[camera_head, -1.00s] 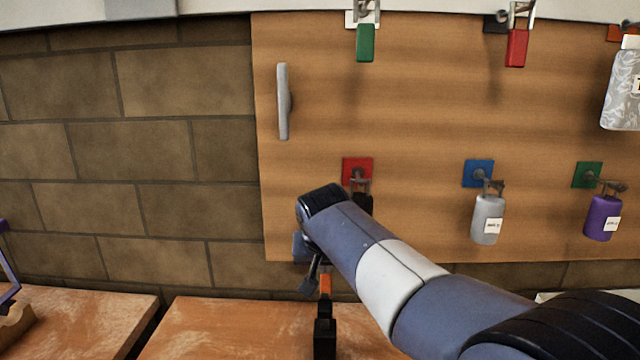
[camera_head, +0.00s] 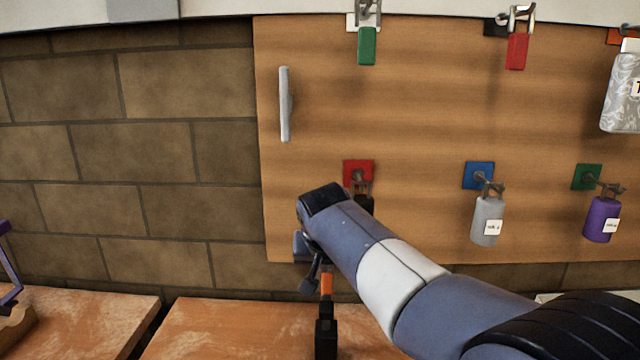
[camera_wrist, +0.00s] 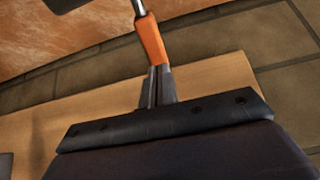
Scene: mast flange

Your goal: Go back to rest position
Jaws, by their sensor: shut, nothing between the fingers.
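My gripper (camera_wrist: 160,72) is shut, with its two grey fingers together in the wrist view. A slim orange piece (camera_wrist: 151,42) with a metal shaft appears just beyond the fingertips; I cannot tell whether it touches them. In the head view an orange piece (camera_head: 327,284) above a black part shows below my wrist, over the bench. My arm reaches from the lower right toward the middle of the board, and its wrist hides part of the board's lower left. The fingers are not clearly visible in the head view.
A wooden board (camera_head: 420,110) carries a grey handle (camera_head: 285,104), a green padlock (camera_head: 367,46), a red padlock (camera_head: 516,51), a grey tagged lock (camera_head: 487,220) and a purple one (camera_head: 602,218). A red plate (camera_head: 358,171) is partly hidden. Orange-brown benches (camera_head: 225,325) stand below.

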